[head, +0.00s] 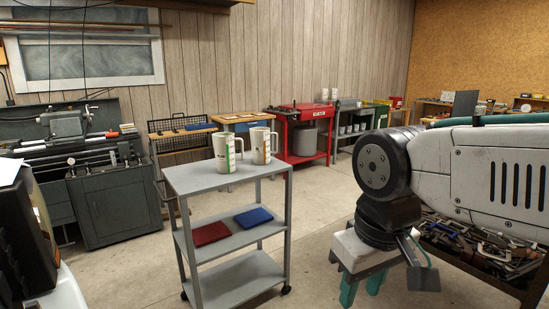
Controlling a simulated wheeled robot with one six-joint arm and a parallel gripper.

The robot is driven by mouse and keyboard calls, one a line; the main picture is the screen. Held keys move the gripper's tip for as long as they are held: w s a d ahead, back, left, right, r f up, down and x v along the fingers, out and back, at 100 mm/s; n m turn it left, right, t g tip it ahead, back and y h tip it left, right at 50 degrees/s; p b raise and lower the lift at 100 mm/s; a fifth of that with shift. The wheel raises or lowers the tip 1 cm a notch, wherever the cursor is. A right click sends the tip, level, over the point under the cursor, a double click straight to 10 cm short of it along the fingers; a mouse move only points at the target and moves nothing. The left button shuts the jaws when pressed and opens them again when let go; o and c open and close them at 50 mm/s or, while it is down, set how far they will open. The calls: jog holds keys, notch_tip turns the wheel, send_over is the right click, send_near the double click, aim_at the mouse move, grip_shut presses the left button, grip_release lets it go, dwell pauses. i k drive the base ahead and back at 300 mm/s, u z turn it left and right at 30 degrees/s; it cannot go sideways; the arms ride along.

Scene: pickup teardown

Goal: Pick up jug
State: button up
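Two white jugs with handles and printed markings stand upright on the top shelf of a grey cart (185,184). The left jug (223,154) has green marks and is slightly nearer. The right jug (260,148) has orange-brown marks and stands close beside it. I cannot tell which one the task means. My gripper (362,292) hangs pointing down to the right of the cart, well apart from the jugs. Its two teal fingers are spread with nothing visible between them; the tips are near the lower frame edge.
Red and blue folded cloths (210,234) lie on the cart's middle shelf. A lathe (85,160) stands at left. A red workbench (305,120) is at the back. A bin of metal tools (470,245) is at right. Open concrete floor lies between cart and bin.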

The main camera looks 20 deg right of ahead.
aim_at(260, 136)
jog(key=k, duration=0.3)
jog(key=z, duration=0.55)
jog(key=i, duration=3)
jog(key=u, duration=1.4)
